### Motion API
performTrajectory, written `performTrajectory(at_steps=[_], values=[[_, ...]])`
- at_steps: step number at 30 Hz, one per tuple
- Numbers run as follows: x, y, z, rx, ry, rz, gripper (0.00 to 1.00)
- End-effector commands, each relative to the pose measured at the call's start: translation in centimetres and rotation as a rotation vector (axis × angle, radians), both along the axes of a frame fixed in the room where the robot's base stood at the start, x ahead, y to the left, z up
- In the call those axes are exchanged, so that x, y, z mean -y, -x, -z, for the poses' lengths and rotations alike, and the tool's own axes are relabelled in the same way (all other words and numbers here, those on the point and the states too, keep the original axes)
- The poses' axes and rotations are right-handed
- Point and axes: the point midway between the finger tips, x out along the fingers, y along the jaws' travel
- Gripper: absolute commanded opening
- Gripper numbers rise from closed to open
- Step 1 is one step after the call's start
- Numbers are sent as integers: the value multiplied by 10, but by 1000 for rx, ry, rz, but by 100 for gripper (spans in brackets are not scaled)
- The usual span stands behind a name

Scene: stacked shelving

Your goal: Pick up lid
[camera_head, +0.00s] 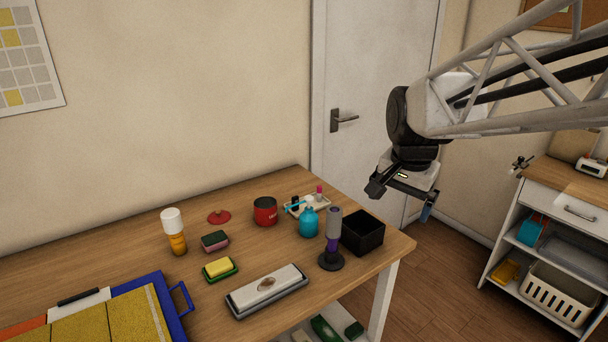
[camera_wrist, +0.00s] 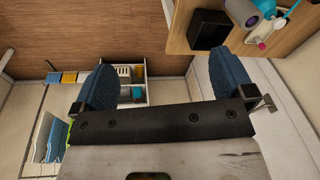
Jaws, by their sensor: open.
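A small red lid (camera_head: 219,217) with a knob on top lies on the wooden table, near its back edge. A red pot or canister (camera_head: 265,211) stands to its right. My gripper (camera_head: 400,200) hangs in the air to the right of the table, above its level and well away from the lid. In the wrist view my gripper (camera_wrist: 160,85) shows two blue fingers spread wide, with nothing between them. The lid does not show in the wrist view.
The wooden table (camera_head: 130,250) also holds a black box (camera_head: 362,233), a blue bottle (camera_head: 308,222), a dark-based stand (camera_head: 331,255), an orange bottle (camera_head: 175,235), sponges and a whetstone (camera_head: 267,290). A white shelf unit (camera_head: 550,240) stands at right.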

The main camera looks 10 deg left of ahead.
Motion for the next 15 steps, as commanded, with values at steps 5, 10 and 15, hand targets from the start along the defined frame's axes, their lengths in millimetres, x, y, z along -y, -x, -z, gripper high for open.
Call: performTrajectory(at_steps=[5,10,15], values=[[-30,-40,0,-18,-15,76,100],[-59,-74,2,-32,-28,154,100],[-91,-108,6,-46,-40,229,100]])
